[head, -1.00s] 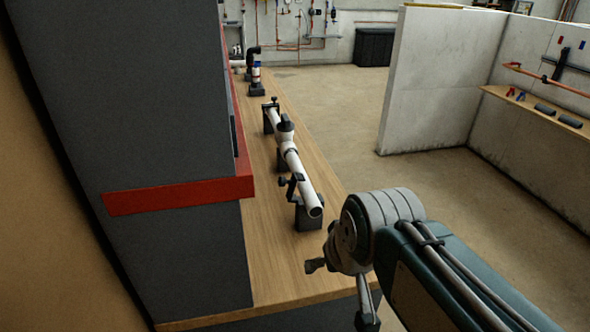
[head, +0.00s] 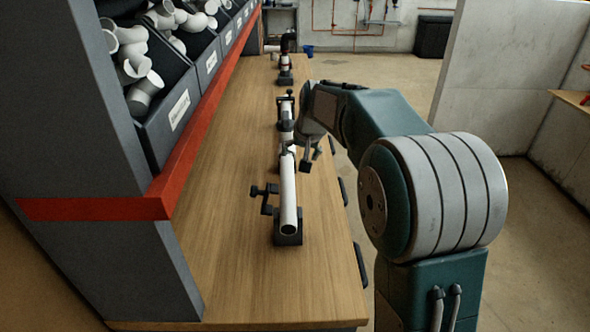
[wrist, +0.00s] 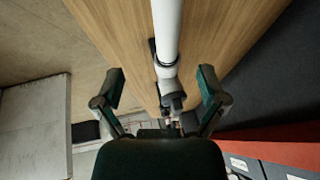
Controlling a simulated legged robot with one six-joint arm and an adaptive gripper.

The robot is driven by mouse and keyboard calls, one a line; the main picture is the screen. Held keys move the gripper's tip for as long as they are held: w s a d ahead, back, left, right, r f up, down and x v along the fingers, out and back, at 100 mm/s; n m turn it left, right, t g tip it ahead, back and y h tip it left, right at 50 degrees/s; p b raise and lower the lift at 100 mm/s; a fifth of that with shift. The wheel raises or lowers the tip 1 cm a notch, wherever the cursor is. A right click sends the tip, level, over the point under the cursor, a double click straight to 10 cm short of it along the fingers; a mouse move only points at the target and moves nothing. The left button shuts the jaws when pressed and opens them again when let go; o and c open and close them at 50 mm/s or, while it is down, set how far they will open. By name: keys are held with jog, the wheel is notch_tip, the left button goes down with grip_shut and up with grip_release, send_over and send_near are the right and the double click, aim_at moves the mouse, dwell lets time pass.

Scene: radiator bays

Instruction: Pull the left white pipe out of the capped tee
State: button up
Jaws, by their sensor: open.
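The near white pipe (head: 289,195) lies along the bench, its open end facing me; I take it for the left one. It rests in a black clamp stand (head: 287,240). Its far end runs to the tee (head: 287,135), partly hidden behind my gripper (head: 311,157). In the wrist view the pipe (wrist: 167,30) runs from the top edge down to the tee (wrist: 167,72). There my gripper (wrist: 160,85) is open and empty, one finger on each side of the pipe line. I cannot tell its height above the pipe.
The wooden bench (head: 225,220) is clear left of the pipe. A shelf with a red edge (head: 95,208) and bins of white fittings (head: 145,90) border its left side. Another pipe fitting (head: 285,68) stands farther back. A pale partition wall (head: 500,80) stands at the right.

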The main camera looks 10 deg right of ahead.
aim_at(291, 172)
jog(key=w+a+f, duration=0.2)
jog(key=f, duration=0.1)
jog(key=shift+w+a+f, duration=0.2)
jog(key=shift+a, duration=0.15)
jog(key=w+f, duration=0.1)
jog(key=f, duration=0.1)
jog(key=w+d+f, duration=0.1)
jog(key=f, duration=0.1)
jog(key=w+f, duration=0.1)
jog(key=f, duration=0.1)
jog(key=shift+d+f, duration=0.15)
jog(key=shift+d, duration=0.2)
jog(key=shift+w+a+f, duration=0.1)
jog(key=shift+a+f, duration=0.25)
jog(key=shift+a, duration=0.55)
jog(key=shift+d, duration=0.5)
grip_shut()
jog(key=shift+a, duration=0.1)
